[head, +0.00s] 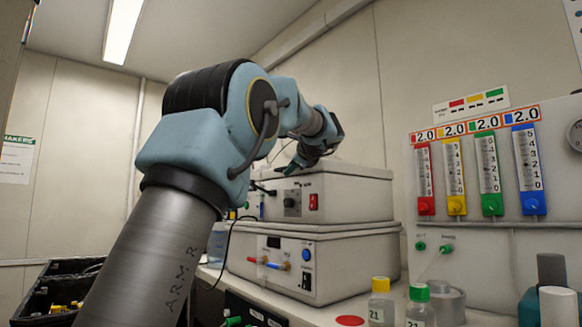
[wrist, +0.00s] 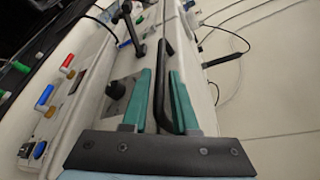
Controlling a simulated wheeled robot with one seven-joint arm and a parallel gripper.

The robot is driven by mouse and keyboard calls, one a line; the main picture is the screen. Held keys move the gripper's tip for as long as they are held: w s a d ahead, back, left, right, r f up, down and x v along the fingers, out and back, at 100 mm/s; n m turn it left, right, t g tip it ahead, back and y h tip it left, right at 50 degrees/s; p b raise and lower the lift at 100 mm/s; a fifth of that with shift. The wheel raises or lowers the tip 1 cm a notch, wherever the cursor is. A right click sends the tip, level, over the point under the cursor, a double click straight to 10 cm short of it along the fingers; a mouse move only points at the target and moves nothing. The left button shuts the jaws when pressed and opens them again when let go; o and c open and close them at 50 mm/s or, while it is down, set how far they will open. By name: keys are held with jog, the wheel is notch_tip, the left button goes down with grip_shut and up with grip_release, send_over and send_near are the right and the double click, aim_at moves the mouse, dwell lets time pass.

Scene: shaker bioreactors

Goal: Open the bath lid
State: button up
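Two white box units are stacked on the bench; the upper unit (head: 350,200) has a black knob, a red switch and a flat lid (head: 345,172) that looks closed. My gripper (head: 295,168) is at the upper unit's front top edge, partly hidden by my arm in the head view. In the wrist view, the green fingers of my gripper (wrist: 160,78) are apart. A black bar handle (wrist: 166,45) runs between them, with a gap visible on the right side. Whether the left finger touches the bar I cannot tell.
The lower unit (head: 320,265) has red and blue hose fittings. A yellow-capped bottle (head: 381,305) and a green-capped bottle (head: 419,308) stand at the bench front. A flowmeter panel (head: 490,240) is at right, dark crates (head: 40,295) at lower left. Cables hang by the wall.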

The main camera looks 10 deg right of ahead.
jog(key=shift+w, duration=0.2)
grip_shut()
jog(key=shift+f, duration=0.1)
dwell(1.3)
